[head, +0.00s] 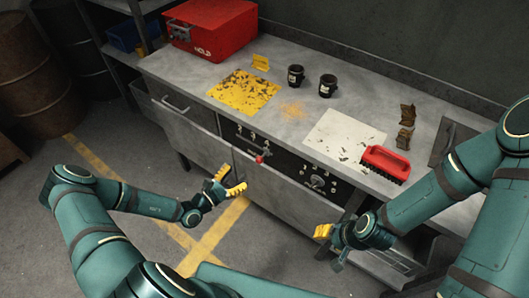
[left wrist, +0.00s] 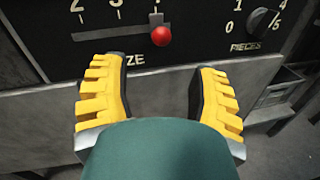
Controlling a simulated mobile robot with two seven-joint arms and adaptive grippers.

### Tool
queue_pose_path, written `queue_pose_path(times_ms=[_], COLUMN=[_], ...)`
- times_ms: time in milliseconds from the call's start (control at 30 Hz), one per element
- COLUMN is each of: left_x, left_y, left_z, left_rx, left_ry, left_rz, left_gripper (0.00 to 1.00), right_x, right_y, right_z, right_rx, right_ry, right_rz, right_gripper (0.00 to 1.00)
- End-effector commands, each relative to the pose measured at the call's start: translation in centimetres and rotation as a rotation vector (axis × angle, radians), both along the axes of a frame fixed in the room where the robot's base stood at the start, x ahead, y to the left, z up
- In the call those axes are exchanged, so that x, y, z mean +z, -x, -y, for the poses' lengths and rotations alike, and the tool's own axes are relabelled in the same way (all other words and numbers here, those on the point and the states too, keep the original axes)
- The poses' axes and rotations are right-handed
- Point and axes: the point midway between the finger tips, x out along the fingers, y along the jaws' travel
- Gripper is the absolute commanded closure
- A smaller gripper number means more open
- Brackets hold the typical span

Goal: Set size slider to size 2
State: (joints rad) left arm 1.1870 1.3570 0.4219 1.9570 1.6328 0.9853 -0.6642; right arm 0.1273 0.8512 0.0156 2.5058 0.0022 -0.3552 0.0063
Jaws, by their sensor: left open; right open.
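The size slider's red knob (left wrist: 161,37) sits at the right end of its horizontal slot (left wrist: 105,33), right of the marks 2 and 3, in the left wrist view. The mark above it is partly hidden by its stem. The knob also shows in the head view (head: 260,159) on the black front panel. My left gripper (head: 232,182) is open and empty, just in front of and below the panel. In the left wrist view its yellow fingers (left wrist: 155,95) stand apart below the knob, not touching it. My right gripper (head: 325,240) is open, low before the bench.
A PIECES dial (left wrist: 262,22) is right of the slider. The bench top holds a red box (head: 210,30), two black cups (head: 327,86), a yellow sheet (head: 243,91), a white sheet (head: 343,136) and a red brush (head: 386,163). The floor before the bench is open.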

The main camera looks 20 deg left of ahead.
Motion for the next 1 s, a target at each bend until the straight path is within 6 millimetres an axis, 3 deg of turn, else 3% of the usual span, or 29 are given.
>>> queue_pose_path(times_ms=[600, 1000], left_x=[-0.1, 0.1], left_y=[-9.3, -10.8], left_z=[5.9, 6.7], left_rx=[-0.007, -0.006], left_ry=[0.000, -0.001], left_rz=[0.001, -0.001], left_gripper=[0.40, 0.40], right_x=[-1.6, -1.8], right_y=[0.5, 0.5], right_z=[-0.1, -0.1], right_rx=[0.008, 0.010], right_ry=[-0.002, -0.003], right_rz=[-0.011, -0.012], right_gripper=[0.53, 0.53])
